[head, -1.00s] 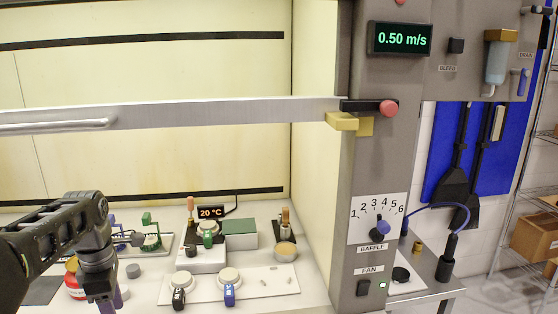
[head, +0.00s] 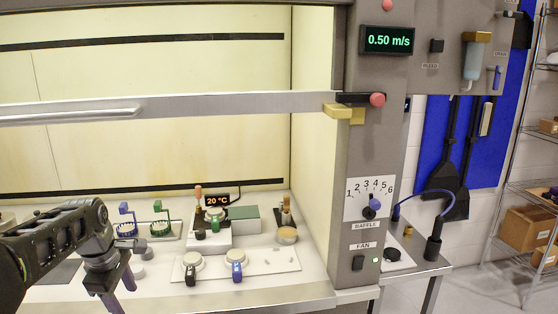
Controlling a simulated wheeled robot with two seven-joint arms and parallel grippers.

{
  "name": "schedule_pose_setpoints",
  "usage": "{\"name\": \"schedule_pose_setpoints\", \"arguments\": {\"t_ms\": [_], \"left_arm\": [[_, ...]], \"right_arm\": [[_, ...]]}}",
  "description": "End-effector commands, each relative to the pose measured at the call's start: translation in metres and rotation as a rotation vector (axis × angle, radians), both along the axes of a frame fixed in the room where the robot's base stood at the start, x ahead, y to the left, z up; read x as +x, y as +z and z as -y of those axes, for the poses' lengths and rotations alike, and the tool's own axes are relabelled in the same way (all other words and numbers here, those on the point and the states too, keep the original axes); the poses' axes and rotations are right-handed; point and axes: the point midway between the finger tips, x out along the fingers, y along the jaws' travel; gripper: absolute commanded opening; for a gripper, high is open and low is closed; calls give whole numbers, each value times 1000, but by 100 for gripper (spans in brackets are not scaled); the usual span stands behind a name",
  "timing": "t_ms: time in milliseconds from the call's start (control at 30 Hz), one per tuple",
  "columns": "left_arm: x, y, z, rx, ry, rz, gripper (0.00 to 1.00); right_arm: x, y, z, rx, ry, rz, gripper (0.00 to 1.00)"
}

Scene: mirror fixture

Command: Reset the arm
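My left arm comes in from the left in the head view, bent downward at the wrist. My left gripper (head: 116,280) hangs over the front left of the hood's worktop (head: 200,293). Its two dark purple fingers point down with a gap between them, and I see nothing held in it. My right arm and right gripper are out of view.
The raised sash bar (head: 220,104) crosses the hood above the arm. Clamp-like stands (head: 160,230), a 20 °C heater unit (head: 217,201) and a white panel with knobs (head: 236,267) stand right of the gripper. The control post (head: 370,150) bounds the hood's right side.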

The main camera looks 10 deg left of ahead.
Motion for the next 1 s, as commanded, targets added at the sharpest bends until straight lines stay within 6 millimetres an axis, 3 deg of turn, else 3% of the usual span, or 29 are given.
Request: {"name": "schedule_pose_setpoints", "arguments": {"t_ms": [167, 267, 367, 467, 567, 700, 833, 1000], "left_arm": [[39, -33, 26, 69, -291, 111, 56], [60, -67, 54, 116, -488, 164, 56], [73, -116, 94, 164, -710, 212, 56], [72, -176, 144, 208, -939, 250, 56], [51, -234, 194, 234, -1135, 275, 56], [-6, -304, 258, 228, -1353, 278, 56], [-79, -352, 308, 161, -1486, 251, 56], [-167, -383, 351, 2, -1547, 176, 56]], "right_arm": [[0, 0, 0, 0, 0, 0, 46], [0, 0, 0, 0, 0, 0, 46], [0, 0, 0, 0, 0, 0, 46], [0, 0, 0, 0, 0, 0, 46], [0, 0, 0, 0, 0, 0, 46], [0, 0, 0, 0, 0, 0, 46], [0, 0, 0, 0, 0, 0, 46], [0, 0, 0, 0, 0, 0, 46]]}}
